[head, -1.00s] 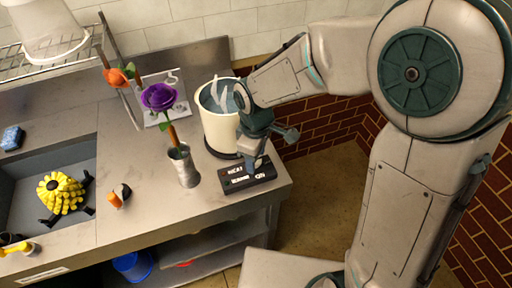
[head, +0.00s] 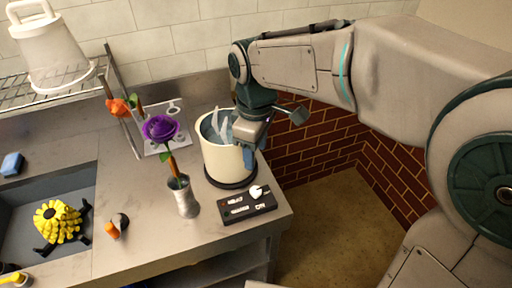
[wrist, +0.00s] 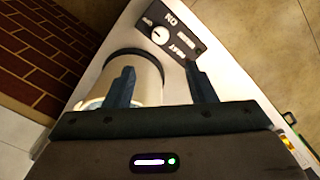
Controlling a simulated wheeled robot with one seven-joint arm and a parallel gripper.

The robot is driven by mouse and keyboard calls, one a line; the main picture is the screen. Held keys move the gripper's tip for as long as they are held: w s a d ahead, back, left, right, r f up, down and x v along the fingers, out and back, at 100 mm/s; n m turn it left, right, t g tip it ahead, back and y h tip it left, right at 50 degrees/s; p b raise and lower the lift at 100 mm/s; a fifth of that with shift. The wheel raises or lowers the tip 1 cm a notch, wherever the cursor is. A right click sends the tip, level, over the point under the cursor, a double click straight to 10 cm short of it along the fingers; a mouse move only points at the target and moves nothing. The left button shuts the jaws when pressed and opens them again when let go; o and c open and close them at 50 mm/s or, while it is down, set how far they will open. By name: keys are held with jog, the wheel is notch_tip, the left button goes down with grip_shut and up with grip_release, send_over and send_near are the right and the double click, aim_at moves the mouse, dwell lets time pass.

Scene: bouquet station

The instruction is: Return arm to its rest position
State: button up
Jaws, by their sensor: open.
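My gripper (head: 250,150) is raised beside the right side of the cream pot (head: 222,160), above the counter. Its two dark fingers stand apart and empty in the wrist view (wrist: 157,72). From the wrist, the cream pot (wrist: 150,82) shows between and behind the fingers. The black control box (head: 236,208) with a white knob lies below, near the counter's right corner. It also shows in the wrist view (wrist: 188,48), beyond the fingertips. In the head view my gripper's fingers are partly lost against the pot and wall.
A sink (head: 25,202) with a yellow flower (head: 58,222) is at left. A wire rack (head: 50,88) bears a white container (head: 50,52). Open floor (head: 330,230) lies right.

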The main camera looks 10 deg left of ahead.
dwell(0.3)
jog(key=s+d+m+t, duration=0.1)
jog(key=d+m, duration=0.6)
jog(key=d, duration=0.5)
jog(key=shift+s+d, duration=0.35)
jog(key=shift+d, duration=0.05)
jog(key=s+d+m, duration=0.2)
jog(key=d, duration=0.1)
jog(key=s+d+f+m+t, duration=0.1)
jog(key=s+d+m, duration=0.1)
jog(key=d+m, duration=0.1)
jog(key=s+d+f+m+t, duration=0.1)
jog(key=s+d+m, duration=0.1)
jog(key=d+m, duration=0.1)
jog(key=shift+d, duration=0.6)
jog(key=shift+c, duration=0.5)
jog(key=shift+s+d+f, duration=0.15)
jog(key=shift+d, duration=0.05)
jog(key=shift+c, duration=1)
jog(key=shift+d+m, duration=0.15)
jog(key=shift+m, duration=0.15)
